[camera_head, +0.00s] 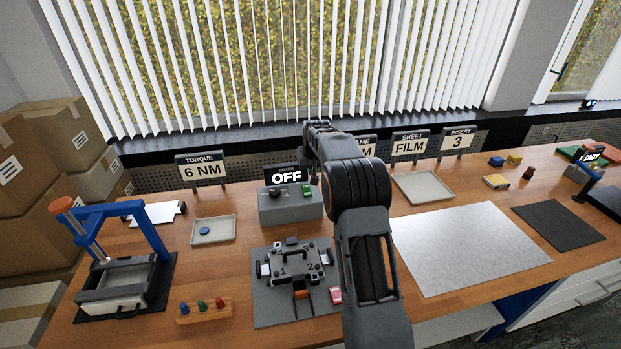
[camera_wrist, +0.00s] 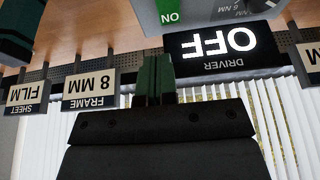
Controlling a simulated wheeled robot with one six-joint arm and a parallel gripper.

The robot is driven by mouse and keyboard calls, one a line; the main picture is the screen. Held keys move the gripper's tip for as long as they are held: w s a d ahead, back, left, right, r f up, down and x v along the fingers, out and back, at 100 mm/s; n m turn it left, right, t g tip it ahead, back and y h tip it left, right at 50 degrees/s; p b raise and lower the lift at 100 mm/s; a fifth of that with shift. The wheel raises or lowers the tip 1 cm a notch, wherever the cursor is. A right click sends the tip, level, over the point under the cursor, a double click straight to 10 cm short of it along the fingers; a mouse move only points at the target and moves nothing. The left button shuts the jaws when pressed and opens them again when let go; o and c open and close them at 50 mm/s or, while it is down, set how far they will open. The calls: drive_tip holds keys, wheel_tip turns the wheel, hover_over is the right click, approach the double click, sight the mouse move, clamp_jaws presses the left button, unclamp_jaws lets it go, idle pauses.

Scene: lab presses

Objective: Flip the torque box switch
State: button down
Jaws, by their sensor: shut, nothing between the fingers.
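The grey torque box (camera_head: 290,210) stands at the back of the bench, left of my arm. Its black DRIVER display (camera_head: 287,178) reads OFF, and it shows upside down in the wrist view (camera_wrist: 222,46). A dark knob (camera_head: 275,192) and a green part (camera_head: 307,193) sit on the box top. A green ON label (camera_wrist: 170,16) shows at the top of the wrist view. The switch lever itself is not clear. My gripper (camera_wrist: 155,60) is shut and empty, its fingertips just below the ON label in the picture. Contact cannot be told. My arm largely hides it in the head view.
Sign plates line the back, including TORQUE 6 NM (camera_head: 202,168) and FRAME 8 MM (camera_wrist: 92,87). A fixture (camera_head: 296,265) lies in front of the box, with a blue press (camera_head: 125,255) at left. A pale sheet (camera_head: 467,247) lies flat at right.

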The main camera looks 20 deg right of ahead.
sight(305, 186)
drive_tip(key=v, duration=0.6)
drive_tip(key=shift+r+b, duration=0.15)
drive_tip(key=shift+b, duration=0.3)
drive_tip(key=shift+a, duration=0.1)
drive_tip(key=shift+w+a+r, duration=0.25)
drive_tip(key=shift+w+a, duration=0.45)
drive_tip(key=shift+w, duration=0.1)
drive_tip(key=shift+f, duration=0.1)
drive_tip(key=p+x, duration=0.1)
drive_tip(key=x, duration=0.3)
drive_tip(key=p+x, duration=0.1)
drive_tip(key=x, duration=0.3)
drive_tip(key=p+x, duration=0.1)
drive_tip(key=x, duration=0.4)
drive_tip(key=shift+s, duration=0.3)
drive_tip(key=shift+f, duration=0.5)
drive_tip(key=shift+f, duration=0.1)
